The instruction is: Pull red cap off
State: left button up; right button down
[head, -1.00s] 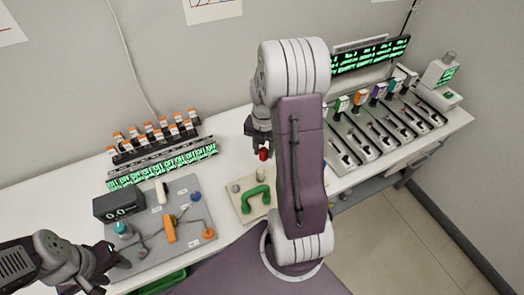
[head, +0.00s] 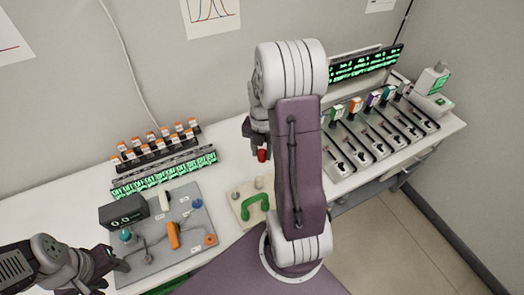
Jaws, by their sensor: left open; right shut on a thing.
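The small red cap (head: 262,156) is at the tips of my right gripper (head: 260,146), which is shut on it. The cap hangs above the white bench, apart in the picture from the beige plate (head: 240,213) below it. That plate carries a green arch-shaped handle (head: 254,205) and small pale knobs (head: 258,183). My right arm hides the plate's right side. My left gripper (head: 110,276) is open and empty at the lower left, beside the grey panel's near left corner.
The grey panel (head: 160,240) holds an orange lever, a blue knob and a display box (head: 123,210). Behind it is a rack of orange-capped vials (head: 155,145). Several grey slider stations (head: 380,130) line the right bench. Bare bench (head: 60,200) shows at left.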

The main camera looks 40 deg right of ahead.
notch_tip(320, 180, up, 3)
jog(key=p, duration=0.3)
jog(key=shift+r, duration=0.1)
